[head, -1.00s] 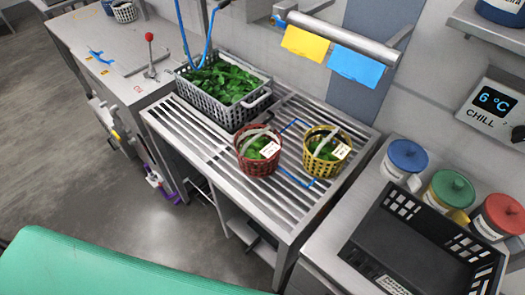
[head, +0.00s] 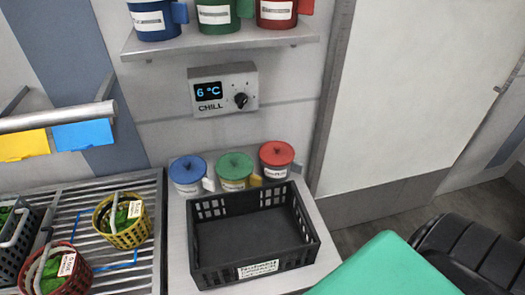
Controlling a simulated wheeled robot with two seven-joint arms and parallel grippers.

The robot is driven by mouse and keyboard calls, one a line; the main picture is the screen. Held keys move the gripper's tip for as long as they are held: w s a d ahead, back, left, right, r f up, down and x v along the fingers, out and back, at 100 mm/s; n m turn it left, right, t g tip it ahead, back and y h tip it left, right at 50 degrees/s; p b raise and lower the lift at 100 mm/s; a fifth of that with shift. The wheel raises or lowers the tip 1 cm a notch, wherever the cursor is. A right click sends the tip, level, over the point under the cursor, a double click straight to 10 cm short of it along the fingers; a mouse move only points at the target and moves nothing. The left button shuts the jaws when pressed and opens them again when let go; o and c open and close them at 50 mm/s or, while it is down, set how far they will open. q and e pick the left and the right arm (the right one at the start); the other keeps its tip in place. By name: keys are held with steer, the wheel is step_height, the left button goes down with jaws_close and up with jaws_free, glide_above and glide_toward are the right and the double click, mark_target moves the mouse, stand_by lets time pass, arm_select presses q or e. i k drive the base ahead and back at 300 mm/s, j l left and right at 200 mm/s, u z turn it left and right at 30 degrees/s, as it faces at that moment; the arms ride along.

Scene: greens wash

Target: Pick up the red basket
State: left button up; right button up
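The red basket (head: 75,281) stands on the slatted metal rack at the lower left of the head view. It has a pale handle, a white tag and green leaves inside, and its bottom is cut off by the frame edge. A yellow basket (head: 126,236) with leaves and a tag stands upright behind it to the right, a little apart. Neither of my grippers shows in the head view.
A grey crate (head: 16,244) is at the left edge. A black crate (head: 203,277), empty, sits on the counter right of the rack, with blue (head: 188,172), green (head: 235,170) and red (head: 277,160) lidded tubs behind it. A shelf (head: 225,40) hangs above.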

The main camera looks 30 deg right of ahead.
mark_target(69, 274)
steer(key=l+z, duration=0.15)
steer(key=z, duration=0.2)
steer(key=k+l+z, duration=0.1)
steer(key=z, duration=0.2)
steer(key=k+l+u, duration=0.1)
steer(key=u, duration=0.9)
steer(key=k+u, duration=0.15)
steer(key=u, duration=0.35)
steer(key=i+j+z, duration=0.2)
steer(key=j, duration=0.15)
